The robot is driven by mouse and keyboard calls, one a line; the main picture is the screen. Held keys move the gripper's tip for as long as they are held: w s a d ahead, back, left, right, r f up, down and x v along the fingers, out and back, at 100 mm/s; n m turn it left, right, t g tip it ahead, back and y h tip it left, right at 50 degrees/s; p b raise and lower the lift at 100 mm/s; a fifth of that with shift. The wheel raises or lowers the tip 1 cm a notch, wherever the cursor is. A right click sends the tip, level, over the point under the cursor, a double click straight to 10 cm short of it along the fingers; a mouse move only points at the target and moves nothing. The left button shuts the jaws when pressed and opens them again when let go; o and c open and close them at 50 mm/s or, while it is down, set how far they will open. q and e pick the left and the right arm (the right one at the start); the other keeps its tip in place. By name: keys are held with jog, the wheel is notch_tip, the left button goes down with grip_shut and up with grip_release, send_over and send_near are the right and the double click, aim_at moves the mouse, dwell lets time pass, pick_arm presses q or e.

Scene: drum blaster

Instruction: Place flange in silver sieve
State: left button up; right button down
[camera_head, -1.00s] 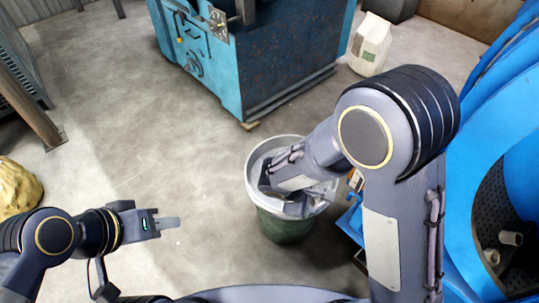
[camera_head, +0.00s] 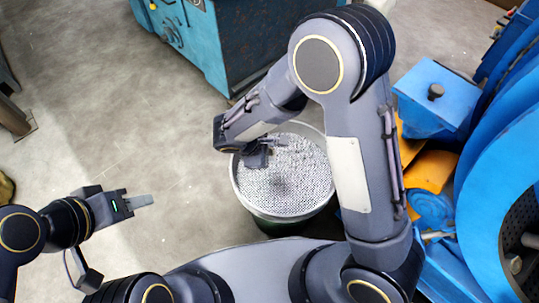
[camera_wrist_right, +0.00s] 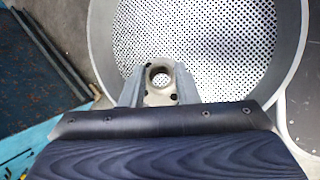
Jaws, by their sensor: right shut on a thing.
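The silver sieve (camera_head: 285,185) is a round perforated pan with a raised rim, on top of a dark green drum. It also shows in the right wrist view (camera_wrist_right: 220,45). My right gripper (camera_head: 270,150) is above the sieve's far left part, its arm reaching over from the right. In the right wrist view, my right gripper (camera_wrist_right: 158,88) is shut on the flange (camera_wrist_right: 160,98), a pale metal piece with a round hole and small bolt holes. The flange is hard to make out in the head view. My left gripper (camera_head: 138,202) is over bare floor at the left, away from the sieve; its finger gap cannot be made out.
A large blue machine (camera_head: 205,45) stands behind the sieve. At the right are a blue box with a knob (camera_head: 435,90), an orange cylinder (camera_head: 432,170) and a big blue drum machine (camera_head: 495,205).

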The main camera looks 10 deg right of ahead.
jog(key=w+f, duration=0.1)
jog(key=w+f+b, duration=0.1)
jog(key=f, duration=0.1)
jog(key=w+f, duration=0.2)
jog(key=shift+w+d+f+b, duration=0.1)
jog(key=shift+d+b, duration=0.25)
jog(key=shift+d, duration=0.05)
jog(key=f, duration=0.1)
jog(key=f+b, duration=0.1)
jog(key=f, duration=0.2)
jog(key=shift+w+d+b, duration=0.1)
jog(key=shift+w+b, duration=0.2)
jog(key=shift+w, duration=0.05)
jog(key=shift+r, duration=0.1)
jog(key=shift+f, duration=0.2)
jog(key=c, duration=1.1)
grip_release()
jog(key=shift+r, duration=0.1)
